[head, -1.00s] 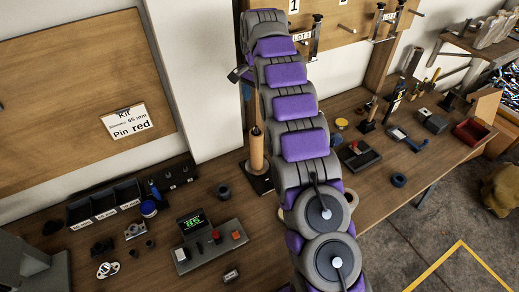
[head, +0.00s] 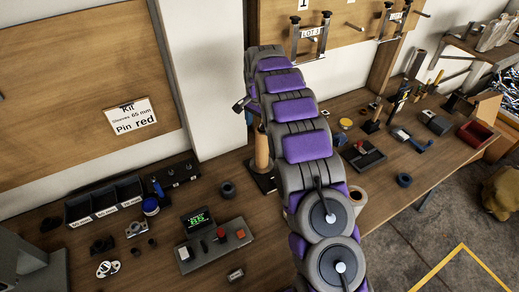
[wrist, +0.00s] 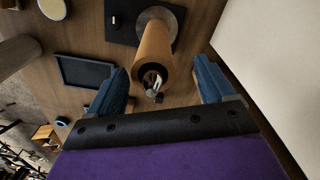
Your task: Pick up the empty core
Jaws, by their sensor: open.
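The empty core is likely the tan cardboard tube (head: 262,148), which stands upright on a black base (head: 265,181) in the head view, partly hidden by my arm. In the wrist view the tube (wrist: 154,48) lies between the blue fingers of my gripper (wrist: 158,86), with a metal pin tip showing at its near end. My gripper is open. Both fingers are apart from the tube, with a gap on each side. In the head view my gripper is mostly hidden behind my arm, close to the tube's top.
Bins (head: 105,200) and a control box with a green display (head: 212,242) are on the bench at left. Another tan ring (head: 357,197) shows beside my arm. A black tray (head: 362,154) stands to the right. A white wall column (head: 205,80) rises behind.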

